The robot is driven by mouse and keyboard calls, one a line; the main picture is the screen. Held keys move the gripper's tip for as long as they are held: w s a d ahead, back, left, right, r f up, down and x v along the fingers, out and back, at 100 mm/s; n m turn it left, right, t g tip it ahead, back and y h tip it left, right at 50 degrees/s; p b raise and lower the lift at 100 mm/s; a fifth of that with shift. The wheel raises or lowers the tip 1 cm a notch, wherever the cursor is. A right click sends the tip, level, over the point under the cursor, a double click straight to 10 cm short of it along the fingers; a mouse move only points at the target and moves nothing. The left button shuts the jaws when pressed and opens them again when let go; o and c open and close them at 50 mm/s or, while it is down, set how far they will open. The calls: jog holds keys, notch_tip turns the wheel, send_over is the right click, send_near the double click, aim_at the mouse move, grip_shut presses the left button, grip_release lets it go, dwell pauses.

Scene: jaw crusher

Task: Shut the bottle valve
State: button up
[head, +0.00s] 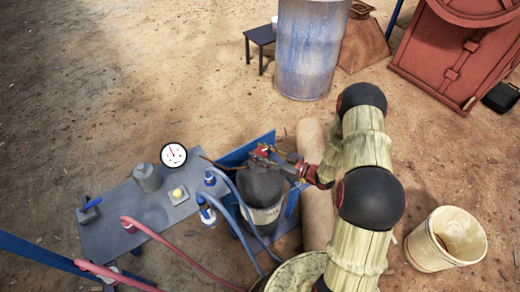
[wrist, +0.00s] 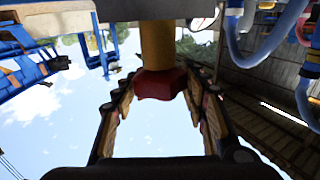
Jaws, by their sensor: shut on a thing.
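The bottle (head: 262,190) is dark grey with a pale label and stands beside the grey panel. Its red valve knob (head: 262,150) is at the top, partly covered by my gripper (head: 272,156), which reaches in from the right. In the wrist view the red valve knob (wrist: 160,83) sits on a brass-coloured stem (wrist: 157,45), between the fingers of my gripper (wrist: 161,92). My gripper is shut on the knob. How far the valve is turned cannot be told.
A grey panel (head: 105,222) with a gauge (head: 173,155), a yellow button (head: 177,192) and blue fittings lies left of the bottle. Red and blue hoses (head: 165,250) run in front. A white bucket (head: 447,239) stands at right.

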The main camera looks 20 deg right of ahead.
jog(key=m+t+h, duration=0.2)
jog(key=h, duration=0.1)
jog(key=m+t+h+p, duration=0.1)
jog(key=m+t+h, duration=0.1)
jog(key=h, duration=0.1)
jog(key=shift+a+m, duration=0.15)
jog(key=shift+m, duration=0.15)
jog(key=m+t+h, duration=0.1)
jog(key=m+h, duration=0.3)
jog(key=h, duration=0.2)
jog(key=shift+h, duration=0.3)
jog(key=m+h+b, duration=0.1)
jog(key=m+h, duration=0.3)
jog(key=h, duration=0.2)
jog(key=shift+w, duration=0.1)
jog(key=shift+d+m+g+h+b, duration=0.1)
jog(key=shift+m+g+h+b, duration=0.15)
jog(key=shift+m+g+h, duration=0.75)
jog(key=shift+d+m+g+h+b, duration=0.1)
jog(key=shift+m+g+h+b, duration=0.25)
jog(key=shift+m+h, duration=0.75)
jog(key=shift+g+h, duration=0.25)
jog(key=shift+h, duration=0.25)
jog(key=o, duration=1.2)
jog(key=shift+d, duration=0.1)
jog(key=v, duration=1.2)
